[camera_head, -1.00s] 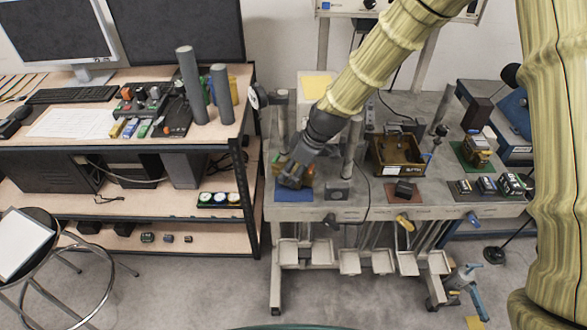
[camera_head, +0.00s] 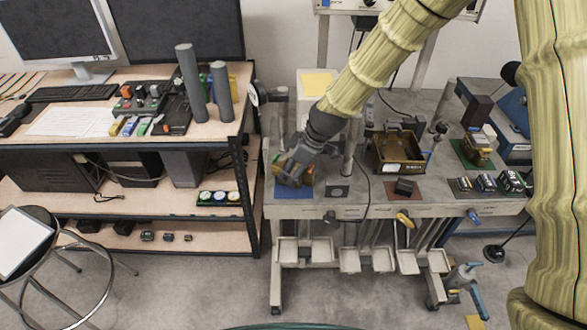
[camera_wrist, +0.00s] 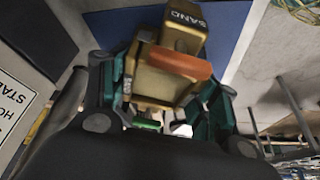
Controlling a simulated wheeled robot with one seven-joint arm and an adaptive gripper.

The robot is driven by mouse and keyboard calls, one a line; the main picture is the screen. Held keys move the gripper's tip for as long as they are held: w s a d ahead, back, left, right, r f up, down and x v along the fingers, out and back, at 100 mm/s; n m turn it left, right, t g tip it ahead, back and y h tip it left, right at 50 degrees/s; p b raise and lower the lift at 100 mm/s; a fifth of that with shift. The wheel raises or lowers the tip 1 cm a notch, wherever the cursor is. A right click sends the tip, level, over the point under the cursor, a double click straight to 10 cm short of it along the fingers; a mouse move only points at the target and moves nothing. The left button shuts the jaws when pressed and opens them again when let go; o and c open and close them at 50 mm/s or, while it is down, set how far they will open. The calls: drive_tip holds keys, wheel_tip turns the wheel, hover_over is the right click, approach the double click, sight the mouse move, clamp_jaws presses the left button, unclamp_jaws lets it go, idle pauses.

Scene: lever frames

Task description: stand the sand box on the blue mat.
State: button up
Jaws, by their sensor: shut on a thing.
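The sand box is a tan-brown box lettered SAND, with an orange-red bar across it, in the wrist view (camera_wrist: 182,22). My gripper (camera_wrist: 165,100) is shut on it, with teal-sided fingers on both sides. The blue mat (camera_wrist: 228,22) shows behind the box in the wrist view. In the head view the mat (camera_head: 290,194) lies at the left front corner of the grey bench, and my gripper (camera_head: 293,172) with the sand box (camera_head: 306,177) is over it. My gripper partly hides the box there. I cannot tell whether its base touches the mat.
A dark plate with a round mark (camera_head: 338,192) lies right of the mat. A grey post (camera_head: 349,150) stands behind it. A brown open tray (camera_head: 398,152) and a dark block on a red-brown mat (camera_head: 404,188) are farther right. A wooden shelf desk (camera_head: 150,148) stands left.

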drive_tip(key=shift+s+f, duration=0.25)
drive_tip(key=shift+f, duration=0.2)
clamp_jaws()
drive_tip(key=o, duration=1.6)
unclamp_jaws()
drive_tip(key=shift+c, duration=0.2)
drive_tip(key=o, duration=0.3)
drive_tip(key=shift+w+f, duration=0.15)
drive_tip(key=shift+w, duration=0.1)
drive_tip(key=shift+s+r, duration=0.15)
drive_tip(key=shift+r, duration=0.05)
drive_tip(key=shift+d+r, duration=0.15)
drive_tip(key=shift+r, duration=0.25)
drive_tip(key=v, duration=1.1)
